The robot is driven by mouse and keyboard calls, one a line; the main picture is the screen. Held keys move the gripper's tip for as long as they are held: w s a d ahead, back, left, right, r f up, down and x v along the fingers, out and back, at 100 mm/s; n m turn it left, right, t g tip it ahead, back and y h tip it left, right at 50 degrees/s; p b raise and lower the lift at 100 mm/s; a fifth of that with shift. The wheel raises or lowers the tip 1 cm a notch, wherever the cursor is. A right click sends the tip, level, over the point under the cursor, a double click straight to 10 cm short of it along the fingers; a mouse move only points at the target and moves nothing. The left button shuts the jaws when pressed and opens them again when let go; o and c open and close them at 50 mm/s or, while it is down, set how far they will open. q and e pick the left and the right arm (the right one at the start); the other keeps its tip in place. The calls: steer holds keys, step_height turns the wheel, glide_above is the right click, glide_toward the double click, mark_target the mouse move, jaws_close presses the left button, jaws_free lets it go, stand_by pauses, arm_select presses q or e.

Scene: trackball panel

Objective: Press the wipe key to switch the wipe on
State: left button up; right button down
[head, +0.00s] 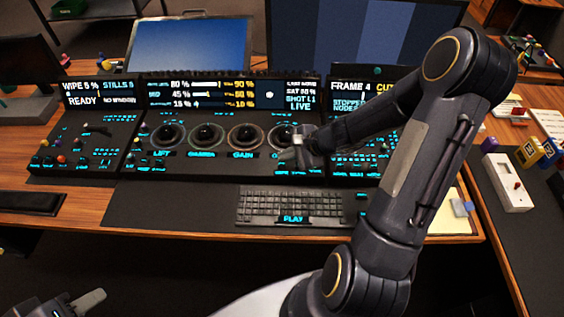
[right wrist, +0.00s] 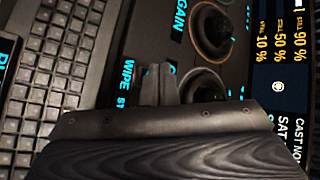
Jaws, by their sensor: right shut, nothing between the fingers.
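The trackball panel (head: 200,172) spans the desk, with a row of trackballs along it. In the right wrist view a cyan WIPE label (right wrist: 127,75) lies beside my right gripper (right wrist: 160,72). The wipe key itself cannot be made out; the fingers and wrist cover the panel there. In the head view my right gripper (head: 297,158) is low over the panel, by the rightmost trackball, and shut with nothing in it; contact cannot be told. A small display (head: 82,93) at the panel's left reads "WIPE 5 %" and "READY". My left gripper (head: 88,302) is partly in view at the bottom left.
A keyboard (head: 290,205) lies in front of the panel, below my right gripper. Monitors (head: 188,45) stand behind. A side desk on the right holds a white box (head: 507,183) and small coloured blocks (head: 528,152). My right arm covers part of the panel's right end.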

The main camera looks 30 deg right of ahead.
mark_target(286, 165)
step_height(286, 165, up, 5)
steer(key=p, duration=0.3)
steer(key=shift+f, duration=0.1)
stand_by(0.7)
steer(key=s+a+r+n+g, duration=0.1)
steer(key=s+a+r+n, duration=0.3)
steer(key=r+n, duration=0.15)
steer(key=s+a+r+n, duration=0.4)
steer(key=s+r, duration=0.1)
steer(key=r, duration=0.2)
steer(key=s+r+n+h, duration=0.2)
steer(key=s+n, duration=0.6)
steer(key=s, duration=0.4)
steer(key=shift+s+r, duration=0.2)
steer(key=shift+r, duration=0.1)
